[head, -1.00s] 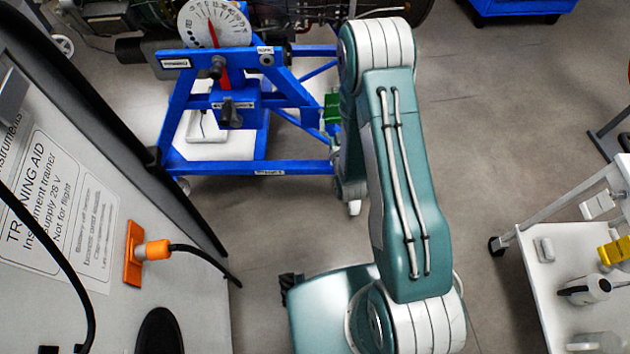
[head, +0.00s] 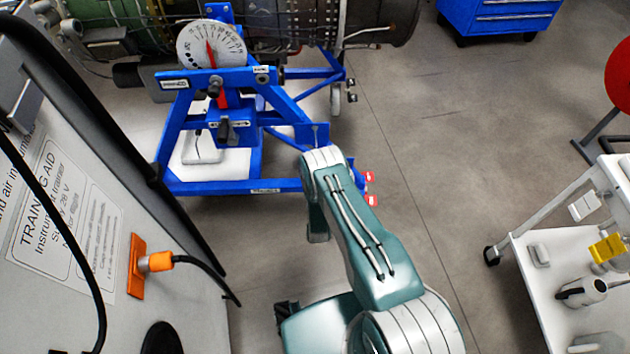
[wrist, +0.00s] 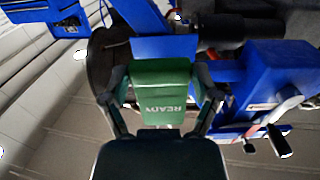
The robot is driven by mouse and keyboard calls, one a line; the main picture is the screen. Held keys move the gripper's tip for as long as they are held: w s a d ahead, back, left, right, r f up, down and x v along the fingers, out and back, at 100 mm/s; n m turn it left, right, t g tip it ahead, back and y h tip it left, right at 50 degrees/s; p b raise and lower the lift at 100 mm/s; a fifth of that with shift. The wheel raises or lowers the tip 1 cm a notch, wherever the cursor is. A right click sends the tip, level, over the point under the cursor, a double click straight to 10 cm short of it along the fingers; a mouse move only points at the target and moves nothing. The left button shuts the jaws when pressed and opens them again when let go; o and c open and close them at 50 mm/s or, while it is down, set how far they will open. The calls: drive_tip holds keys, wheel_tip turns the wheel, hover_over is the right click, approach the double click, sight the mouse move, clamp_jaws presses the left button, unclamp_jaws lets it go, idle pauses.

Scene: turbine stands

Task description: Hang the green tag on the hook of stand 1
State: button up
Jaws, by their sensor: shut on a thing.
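In the wrist view my gripper (wrist: 160,78) is shut on the green tag (wrist: 160,98), a finger on each side. The tag's word READY reads upside down. A blue plate (wrist: 165,47) of the stand lies right beyond the tag's far end; I cannot tell whether they touch. In the head view the blue stand (head: 225,187) with a round dial (head: 211,45) is at the upper left. Its small labels are too blurred to read as stand 1. I cannot make out the hook. My arm hides the gripper and tag in the head view.
A grey training panel (head: 85,270) with an orange plug (head: 155,262) fills the left. A white cart (head: 555,290) stands at the right, a blue cabinet (head: 500,18) at the back. Two red parts (head: 370,200) show beside my arm. Floor between arm and cart is clear.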

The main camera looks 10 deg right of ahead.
drive_tip(key=w, duration=0.2)
drive_tip(key=w+d, duration=0.1)
drive_tip(key=w, duration=0.1)
drive_tip(key=shift+w+d, duration=0.1)
drive_tip(key=shift+w, duration=0.25)
drive_tip(key=shift+d+r, duration=0.1)
drive_tip(key=shift+r, duration=0.05)
drive_tip(key=shift+w, duration=0.45)
idle(1.0)
drive_tip(key=o, duration=1.2)
drive_tip(key=shift+c, duration=0.2)
